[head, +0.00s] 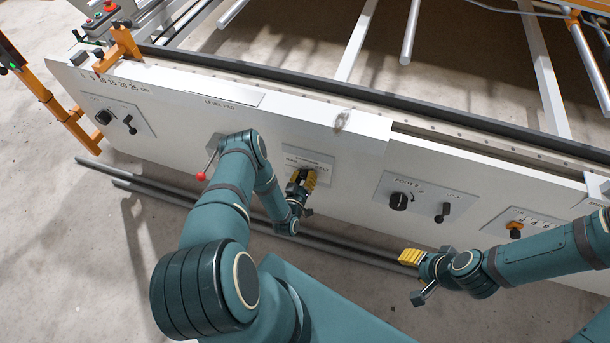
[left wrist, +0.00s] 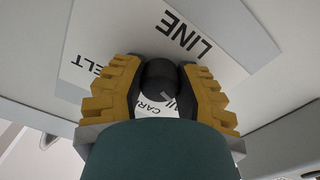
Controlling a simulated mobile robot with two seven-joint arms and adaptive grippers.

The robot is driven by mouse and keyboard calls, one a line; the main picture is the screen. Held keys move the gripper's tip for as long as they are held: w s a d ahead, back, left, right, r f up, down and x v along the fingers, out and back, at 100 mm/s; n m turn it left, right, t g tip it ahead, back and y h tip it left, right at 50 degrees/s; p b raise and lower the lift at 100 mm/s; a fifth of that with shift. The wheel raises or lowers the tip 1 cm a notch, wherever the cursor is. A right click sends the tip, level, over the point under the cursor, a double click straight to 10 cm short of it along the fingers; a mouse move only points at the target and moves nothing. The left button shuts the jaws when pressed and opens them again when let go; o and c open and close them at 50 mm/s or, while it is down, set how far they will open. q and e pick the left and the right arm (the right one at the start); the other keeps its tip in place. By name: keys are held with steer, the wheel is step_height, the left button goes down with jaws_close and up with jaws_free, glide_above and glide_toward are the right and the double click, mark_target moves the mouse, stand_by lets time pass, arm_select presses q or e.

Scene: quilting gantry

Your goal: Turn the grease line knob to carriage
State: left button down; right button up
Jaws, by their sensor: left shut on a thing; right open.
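The black grease line knob (left wrist: 159,73) sits on a pale label plate (left wrist: 112,30) in the left wrist view. "LINE" is readable there, with parts of "BELT" and what looks like "CARRIAGE". My left gripper (head: 302,180) is shut on the knob, one yellow finger pad on each side. In the head view the fingers hide the knob, and only part of its plate (head: 322,163) shows on the white panel. Which mark the knob points to I cannot tell. My right gripper (head: 408,257) is open and empty, apart from the panel at the lower right.
The white panel (head: 360,140) also carries a red-tipped lever (head: 201,176) left of my left gripper, a "FOOT" knob (head: 398,201) with a black switch (head: 443,212), and an orange knob (head: 515,230) further right. Grey rails (head: 342,252) lie along the panel's foot.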

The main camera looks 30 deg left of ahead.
mark_target(307, 154)
arm_select(q)
steer(key=m, duration=0.7)
steer(key=shift+p, duration=0.35)
steer(key=m, duration=0.6)
steer(key=shift+m, duration=0.4)
steer(key=shift+a, duration=0.1)
steer(key=c, duration=0.6)
jaws_free()
step_height(307, 154, up, 10)
